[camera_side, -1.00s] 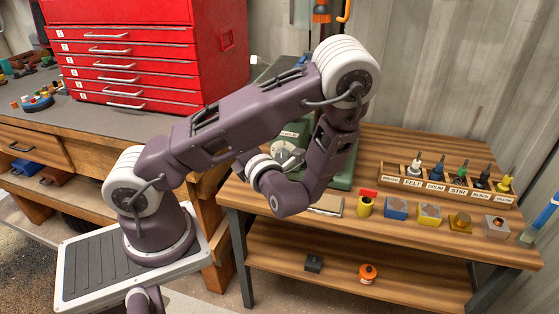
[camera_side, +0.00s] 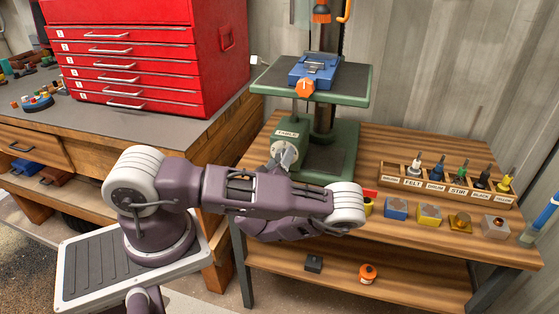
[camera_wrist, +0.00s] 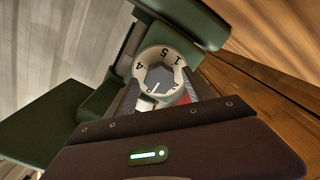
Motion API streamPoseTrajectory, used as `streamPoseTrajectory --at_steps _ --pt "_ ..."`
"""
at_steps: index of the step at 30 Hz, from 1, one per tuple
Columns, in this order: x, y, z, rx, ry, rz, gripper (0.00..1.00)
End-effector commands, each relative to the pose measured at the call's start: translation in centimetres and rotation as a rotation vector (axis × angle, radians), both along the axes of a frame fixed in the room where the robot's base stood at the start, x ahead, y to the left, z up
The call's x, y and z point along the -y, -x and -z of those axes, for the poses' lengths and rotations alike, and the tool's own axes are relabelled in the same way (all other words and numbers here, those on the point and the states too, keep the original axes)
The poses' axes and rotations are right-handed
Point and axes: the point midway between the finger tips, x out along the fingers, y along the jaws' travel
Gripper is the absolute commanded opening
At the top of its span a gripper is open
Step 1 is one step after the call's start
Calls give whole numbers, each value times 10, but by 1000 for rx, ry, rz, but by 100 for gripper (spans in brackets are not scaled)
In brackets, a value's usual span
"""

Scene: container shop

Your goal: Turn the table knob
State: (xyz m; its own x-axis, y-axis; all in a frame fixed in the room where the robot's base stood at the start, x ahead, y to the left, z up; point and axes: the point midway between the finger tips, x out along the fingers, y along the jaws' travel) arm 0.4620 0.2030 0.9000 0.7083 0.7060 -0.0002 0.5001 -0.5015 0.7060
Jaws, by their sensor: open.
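The table knob (camera_wrist: 160,77) is a grey knob with a white pointer line, on a pale numbered dial (camera_wrist: 166,54) in the wrist view. The dial is on the green drill-press-like stand, below a "TABLE" label (camera_side: 287,133) in the side view, where my gripper largely hides the knob. My gripper (camera_wrist: 159,96) is open, its fingers at the left and right of the knob's lower part. I cannot tell whether they touch it. In the side view my gripper (camera_side: 285,156) is at the front of the green stand, low over the bench.
The stand's green platform (camera_side: 349,84) overhangs the gripper and carries a blue vise (camera_side: 315,70) with an orange knob (camera_side: 305,87). Several small colored blocks and a labeled wooden rack (camera_side: 445,187) are at the right. A red tool chest (camera_side: 130,50) stands at the left.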

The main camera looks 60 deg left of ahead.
Motion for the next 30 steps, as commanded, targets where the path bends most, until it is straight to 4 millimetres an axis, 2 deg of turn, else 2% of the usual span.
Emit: streamPoseTrajectory --at_steps 4,12,14,23,30 --pt "0 0 0 0 0 -1 61" --pt "0 1 0 1 1 -1 8" --pt "0 1 0 1 1 -1 0" --pt "0 1 0 37 36 -2 0" --pt "0 1 0 151 150 -2 0"
